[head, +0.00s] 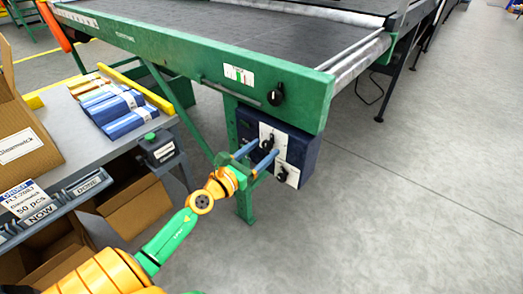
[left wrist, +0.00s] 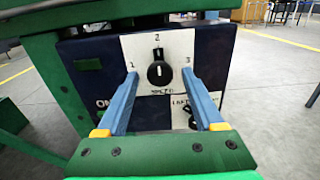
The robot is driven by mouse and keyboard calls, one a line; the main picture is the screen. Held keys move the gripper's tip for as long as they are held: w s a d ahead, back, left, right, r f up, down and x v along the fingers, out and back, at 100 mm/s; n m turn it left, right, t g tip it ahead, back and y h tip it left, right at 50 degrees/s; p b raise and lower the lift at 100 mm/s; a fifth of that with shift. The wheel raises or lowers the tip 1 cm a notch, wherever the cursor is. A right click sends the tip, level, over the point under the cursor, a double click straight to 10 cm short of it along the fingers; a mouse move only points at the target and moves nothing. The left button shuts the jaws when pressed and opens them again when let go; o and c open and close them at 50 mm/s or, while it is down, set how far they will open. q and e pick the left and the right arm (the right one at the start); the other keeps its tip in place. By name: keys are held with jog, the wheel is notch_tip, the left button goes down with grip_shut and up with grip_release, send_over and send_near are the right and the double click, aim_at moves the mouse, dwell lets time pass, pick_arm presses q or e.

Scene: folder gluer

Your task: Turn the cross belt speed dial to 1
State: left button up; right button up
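The speed dial is a black round knob (left wrist: 160,73) on a white plate marked 1 at left, 2 at top and 3 at right. Its pointer seems to face up, towards 2. The plate is on a dark blue control box (head: 307,150) under the green conveyor frame, and the dial shows there too (head: 267,142). My left gripper (left wrist: 159,75) is open, its two blue fingers reaching towards the box. In the left wrist view the fingertips are left and right of the dial, with gaps on both sides. Contact with the plate cannot be told. My right gripper is out of view.
A second black knob (left wrist: 191,117) sits lower right on the box, partly behind the right finger. Another knob (head: 277,94) is on the conveyor frame (head: 215,62). A small button box (head: 158,148) and a table with cartons (head: 110,108) stand left. Floor at right is clear.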

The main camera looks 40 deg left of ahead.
pick_arm(q)
grip_shut()
